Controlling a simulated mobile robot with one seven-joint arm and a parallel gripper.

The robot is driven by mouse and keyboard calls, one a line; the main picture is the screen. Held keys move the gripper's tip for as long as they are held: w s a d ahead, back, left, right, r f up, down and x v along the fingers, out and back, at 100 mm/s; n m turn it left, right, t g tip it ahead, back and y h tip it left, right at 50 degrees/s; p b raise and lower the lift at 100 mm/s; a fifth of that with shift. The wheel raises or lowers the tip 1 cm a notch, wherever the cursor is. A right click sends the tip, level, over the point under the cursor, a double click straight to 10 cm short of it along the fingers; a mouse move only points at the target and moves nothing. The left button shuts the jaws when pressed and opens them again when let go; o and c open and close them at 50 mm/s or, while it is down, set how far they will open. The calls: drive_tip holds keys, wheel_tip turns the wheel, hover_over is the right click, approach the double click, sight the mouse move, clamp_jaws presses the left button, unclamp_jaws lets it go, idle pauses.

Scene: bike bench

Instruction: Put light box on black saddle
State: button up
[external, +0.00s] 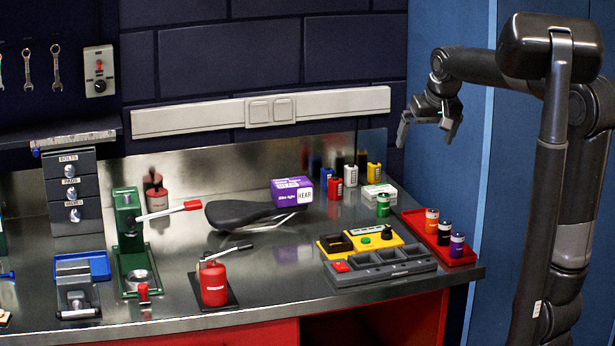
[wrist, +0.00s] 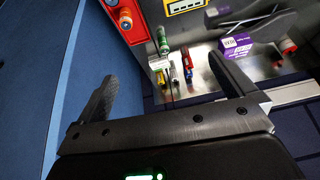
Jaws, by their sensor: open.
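The light box, a purple box with a white label panel (external: 285,191), stands on the metal bench near the back wall. It also shows in the wrist view (wrist: 235,47), at the upper right. The black saddle (external: 240,214) lies on the bench in front and to the left of the box, with its top bare. Part of the saddle shows beside the box in the wrist view. My gripper (external: 427,131) is open and empty, high above the bench's right end, well apart from both. In the wrist view its fingers (wrist: 165,88) are spread wide.
Several small cans and a white box (external: 379,192) stand right of the light box. A red tray (external: 414,224) with small canisters sits at the right edge. A yellow case (external: 360,240) and a grey organizer (external: 380,266) lie in front. A red oil can (external: 213,284) stands before the saddle.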

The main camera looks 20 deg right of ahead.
drive_tip(key=s+d+f, duration=0.3)
drive_tip(key=s+f, duration=0.1)
drive_tip(key=s, duration=0.6)
drive_tip(key=s+d+f, duration=0.4)
drive_tip(key=s+f, duration=0.1)
drive_tip(key=s, duration=0.6)
drive_tip(key=shift+d+t, duration=0.2)
drive_tip(key=shift+t, duration=0.1)
